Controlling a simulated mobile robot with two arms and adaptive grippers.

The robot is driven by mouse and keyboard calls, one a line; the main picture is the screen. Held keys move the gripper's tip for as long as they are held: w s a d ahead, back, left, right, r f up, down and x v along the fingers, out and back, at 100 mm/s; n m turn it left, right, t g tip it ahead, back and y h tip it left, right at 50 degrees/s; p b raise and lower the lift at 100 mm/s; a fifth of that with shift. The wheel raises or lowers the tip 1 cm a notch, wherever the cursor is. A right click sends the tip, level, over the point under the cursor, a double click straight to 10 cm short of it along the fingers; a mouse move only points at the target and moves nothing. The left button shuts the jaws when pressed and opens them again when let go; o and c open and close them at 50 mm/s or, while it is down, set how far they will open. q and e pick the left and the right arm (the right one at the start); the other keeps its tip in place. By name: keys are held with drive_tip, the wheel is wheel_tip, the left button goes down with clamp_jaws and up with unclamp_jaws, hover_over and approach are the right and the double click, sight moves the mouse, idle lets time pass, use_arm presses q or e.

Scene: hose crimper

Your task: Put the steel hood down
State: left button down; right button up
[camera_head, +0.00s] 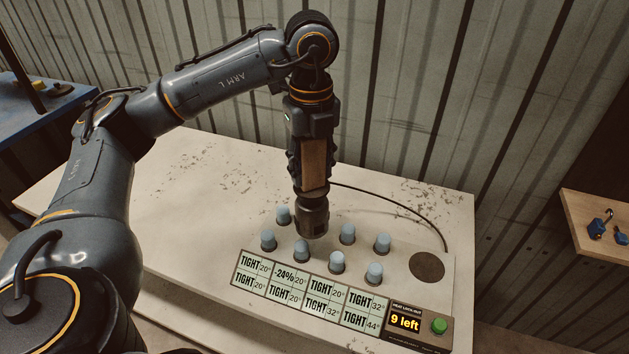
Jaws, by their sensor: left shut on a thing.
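My left gripper (313,142) points straight down over the bench and is shut on the brown grip of the steel hood. The steel hood (312,217) is a dark metal cylinder below that brown grip (314,165). It hangs upright in the back part of the group of pale blue capped posts (347,233). Its lower end hides what is directly under and behind it, so I cannot tell whether it covers a post or touches the panel. My right gripper is not in view.
A readout panel (310,290) shows several "TIGHT" cells and one "-24%". A display (405,322) reads "9 left", beside a green button (439,326). A dark round disc (427,267) lies right of the posts. A black cable (400,204) runs behind. The bench's left side is clear.

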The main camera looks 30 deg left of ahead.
use_arm(q)
drive_tip(key=w+a+f+p, duration=0.3)
drive_tip(key=w+f, duration=0.3)
drive_tip(key=f, duration=0.4)
drive_tip(key=shift+w+a, duration=0.25)
drive_tip(key=shift+a, duration=0.15)
drive_tip(key=shift+f, duration=0.2)
drive_tip(key=c, duration=0.7)
unclamp_jaws()
drive_tip(key=shift+c, duration=0.2)
drive_tip(key=shift+r, duration=0.15)
